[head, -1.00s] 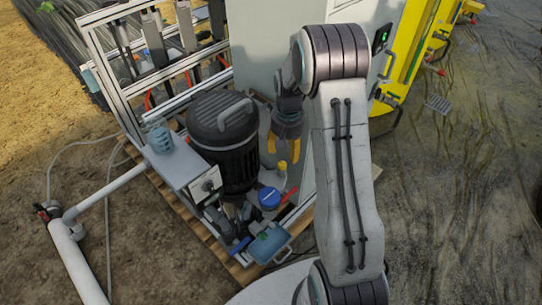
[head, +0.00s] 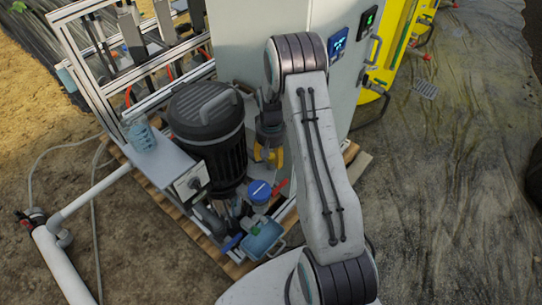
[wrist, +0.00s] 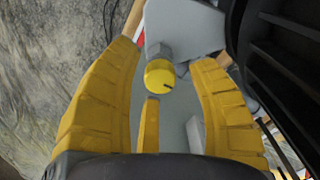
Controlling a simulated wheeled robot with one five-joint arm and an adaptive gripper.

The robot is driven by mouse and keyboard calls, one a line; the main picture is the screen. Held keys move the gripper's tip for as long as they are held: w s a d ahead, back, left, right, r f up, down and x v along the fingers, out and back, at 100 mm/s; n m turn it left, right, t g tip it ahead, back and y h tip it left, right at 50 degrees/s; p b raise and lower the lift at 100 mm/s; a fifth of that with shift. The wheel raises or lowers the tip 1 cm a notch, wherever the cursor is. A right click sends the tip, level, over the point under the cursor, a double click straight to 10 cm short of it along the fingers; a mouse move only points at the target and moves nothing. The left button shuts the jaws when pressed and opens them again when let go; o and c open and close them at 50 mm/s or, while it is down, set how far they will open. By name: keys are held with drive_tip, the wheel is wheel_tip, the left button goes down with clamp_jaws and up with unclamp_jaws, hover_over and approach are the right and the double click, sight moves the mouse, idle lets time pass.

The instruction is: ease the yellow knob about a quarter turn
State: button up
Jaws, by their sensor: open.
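The yellow knob (wrist: 160,77) shows in the wrist view as a small round cap with a dark mark on its face. It sits on a grey fitting (wrist: 160,50) against a light grey block. My gripper (wrist: 166,56) is open, with one yellow finger on each side of the knob and gaps visible on both sides. A further yellow finger rises from below, its tip close under the knob. In the head view my gripper (head: 267,153) points down just right of the black ribbed motor (head: 207,135), and I cannot make out the knob there.
The black motor stands close beside my gripper. A blue-topped part (head: 259,190) and a red handle (head: 281,187) are just below it. A grey cabinet (head: 245,45) stands behind. A control box with a dial (head: 190,184) is left of it.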

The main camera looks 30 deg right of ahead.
drive_tip(key=shift+f, duration=0.1)
clamp_jaws()
idle(0.6)
